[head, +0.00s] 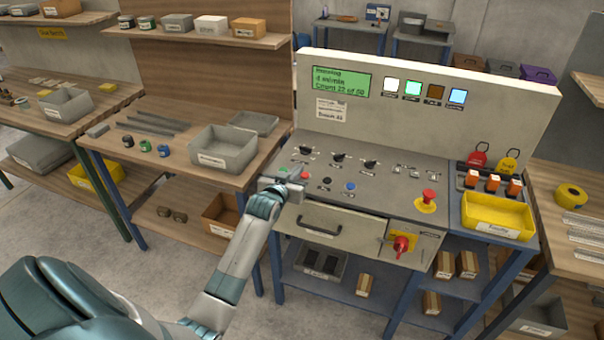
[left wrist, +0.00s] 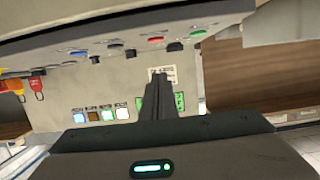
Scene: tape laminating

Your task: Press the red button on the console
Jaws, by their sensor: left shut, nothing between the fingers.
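The console (head: 395,195) has a grey sloped panel with a row of small buttons along its front left. The small red button (head: 304,175) lies just right of my left gripper (head: 297,174), between a green button (head: 283,172) and a black one. It also shows in the left wrist view (left wrist: 155,39), where the gripper's fingertips (left wrist: 158,77) appear below it in the picture. My left gripper is shut and empty, close to the panel. I cannot tell whether it touches the panel. My right gripper is not in view.
A blue button (head: 350,186) and a red mushroom button (head: 428,197) sit farther right on the panel. A red rotary switch (head: 402,245) is on the front. The upright back panel carries a green display (head: 341,82). A yellow tray (head: 497,212) stands at right.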

